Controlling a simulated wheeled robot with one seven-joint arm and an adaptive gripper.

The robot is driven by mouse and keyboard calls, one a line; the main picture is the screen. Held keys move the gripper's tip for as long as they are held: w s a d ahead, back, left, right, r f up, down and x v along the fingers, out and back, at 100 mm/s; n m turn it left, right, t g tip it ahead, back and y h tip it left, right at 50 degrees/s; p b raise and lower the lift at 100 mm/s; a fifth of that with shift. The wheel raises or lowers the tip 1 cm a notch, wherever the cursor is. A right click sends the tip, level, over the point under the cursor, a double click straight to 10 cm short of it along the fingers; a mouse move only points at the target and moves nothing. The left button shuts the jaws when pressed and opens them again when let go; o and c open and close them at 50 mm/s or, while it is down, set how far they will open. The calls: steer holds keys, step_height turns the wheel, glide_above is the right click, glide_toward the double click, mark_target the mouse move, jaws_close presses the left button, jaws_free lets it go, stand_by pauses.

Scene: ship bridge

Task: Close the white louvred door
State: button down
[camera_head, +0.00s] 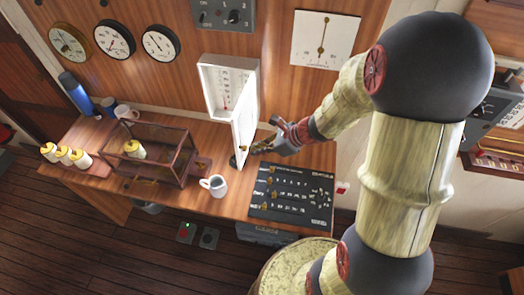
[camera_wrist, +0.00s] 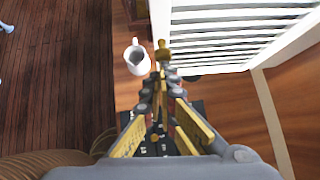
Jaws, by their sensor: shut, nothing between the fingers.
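The white louvred door (camera_head: 244,122) stands open on the right side of a white wall box (camera_head: 214,88) with a scale inside. In the wrist view the door's slats (camera_wrist: 232,32) fill the upper right. A small brass knob (camera_wrist: 162,48) shows at the door's lower left edge. My gripper (camera_head: 262,147) is shut and empty, on the right side of the door near its lower edge. In the wrist view the fingertips (camera_wrist: 159,76) are just below the knob; I cannot tell whether they touch it.
A framed glass case (camera_head: 160,150) stands further left. Gauges and a white dial (camera_head: 325,40) are on the wall.

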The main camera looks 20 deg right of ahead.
stand_by(0.3)
steer(key=w+a+m+t+h+b, duration=0.3)
steer(key=w+a+m+h+b, duration=0.3)
steer(key=w+a+m+b, duration=0.55)
steer(key=w+a+m+h+p, duration=0.1)
steer(key=w+m+h+p, duration=0.1)
steer(key=w, duration=0.6)
steer(key=w+a+m+g+h+p, duration=0.1)
steer(key=w+m+h+p, duration=0.1)
steer(key=w, duration=0.7)
steer(key=shift+a+m+h+p, duration=0.35)
steer(key=shift+h+p, duration=0.35)
steer(key=shift+p, duration=0.5)
steer(key=shift+r, duration=0.1)
